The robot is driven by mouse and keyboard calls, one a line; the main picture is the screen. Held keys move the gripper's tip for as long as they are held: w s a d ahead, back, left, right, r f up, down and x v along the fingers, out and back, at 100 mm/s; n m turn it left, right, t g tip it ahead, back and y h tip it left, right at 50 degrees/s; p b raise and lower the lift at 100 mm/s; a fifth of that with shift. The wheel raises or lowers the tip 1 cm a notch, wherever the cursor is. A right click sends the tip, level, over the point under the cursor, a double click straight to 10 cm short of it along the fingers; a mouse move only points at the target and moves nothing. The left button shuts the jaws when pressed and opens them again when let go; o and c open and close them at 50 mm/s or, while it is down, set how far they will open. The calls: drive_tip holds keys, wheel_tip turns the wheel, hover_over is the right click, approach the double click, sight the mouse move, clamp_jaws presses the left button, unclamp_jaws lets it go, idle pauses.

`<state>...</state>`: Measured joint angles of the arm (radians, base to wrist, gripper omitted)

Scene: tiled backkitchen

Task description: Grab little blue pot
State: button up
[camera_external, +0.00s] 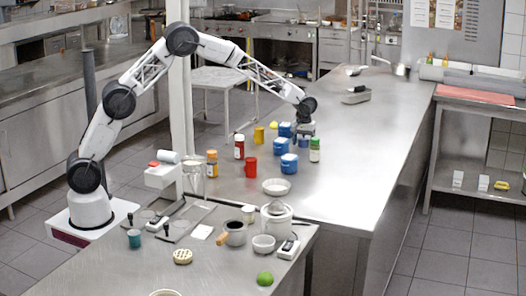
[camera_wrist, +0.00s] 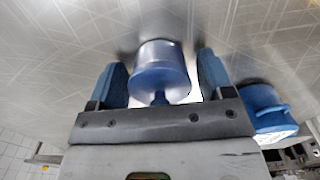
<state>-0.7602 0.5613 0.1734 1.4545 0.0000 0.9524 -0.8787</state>
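The little blue pot (camera_wrist: 160,68) sits between the two blue fingers of my gripper (camera_wrist: 161,60) in the wrist view. The fingers are open, one on each side of it, with narrow gaps. In the external view my gripper (camera_external: 304,133) points down over the far part of the counter. The blue pot (camera_external: 303,143) shows just under it, partly hidden by the gripper. It stands on the steel counter.
A second blue vessel (camera_wrist: 266,108) is close to the right finger in the wrist view. The counter further right is clear.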

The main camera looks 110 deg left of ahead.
clamp_jaws()
drive_tip(key=shift+r, duration=0.15)
idle(0.4)
drive_tip(key=shift+r, duration=4.85)
